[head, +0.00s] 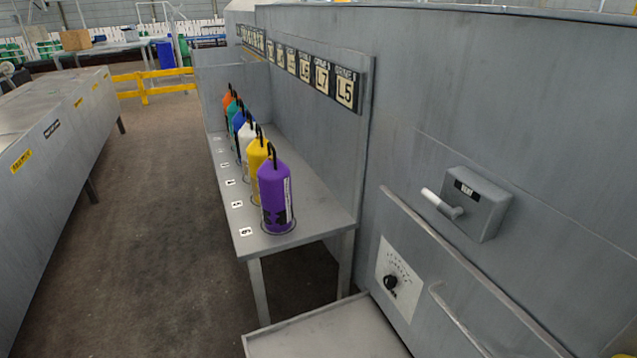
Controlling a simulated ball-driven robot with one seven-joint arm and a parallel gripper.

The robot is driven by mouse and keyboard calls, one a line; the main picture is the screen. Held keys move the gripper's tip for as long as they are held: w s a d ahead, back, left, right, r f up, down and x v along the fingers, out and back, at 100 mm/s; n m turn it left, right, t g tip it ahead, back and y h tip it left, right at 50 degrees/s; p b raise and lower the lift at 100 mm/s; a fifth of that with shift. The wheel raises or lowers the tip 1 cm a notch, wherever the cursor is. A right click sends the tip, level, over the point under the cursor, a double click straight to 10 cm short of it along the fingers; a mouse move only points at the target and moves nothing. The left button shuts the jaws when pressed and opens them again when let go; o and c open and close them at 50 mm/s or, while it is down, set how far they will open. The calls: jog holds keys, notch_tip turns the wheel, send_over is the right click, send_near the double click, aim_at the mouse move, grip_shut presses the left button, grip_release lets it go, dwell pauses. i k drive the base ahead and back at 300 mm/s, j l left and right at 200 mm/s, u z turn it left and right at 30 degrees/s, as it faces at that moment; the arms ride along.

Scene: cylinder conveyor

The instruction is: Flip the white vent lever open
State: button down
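The white vent lever (433,199) sticks out to the left from a grey box (480,205) on the grey wall at right. Its white handle points left and slightly up from a grey pivot at the box's front. The box has a small dark label (464,188) on its upper face, too small to read with certainty. My gripper is not in view, so nothing shows near the lever.
A long rail (470,265) runs below the box, with a dial panel (398,277) and another handle (455,318) lower. A shelf (310,205) of coloured cylinders, including a purple one (274,195), stands left. Open floor (150,230) lies beyond, beside a grey bench (50,150).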

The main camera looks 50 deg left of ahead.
aim_at(452, 214)
jog(key=u, duration=0.85)
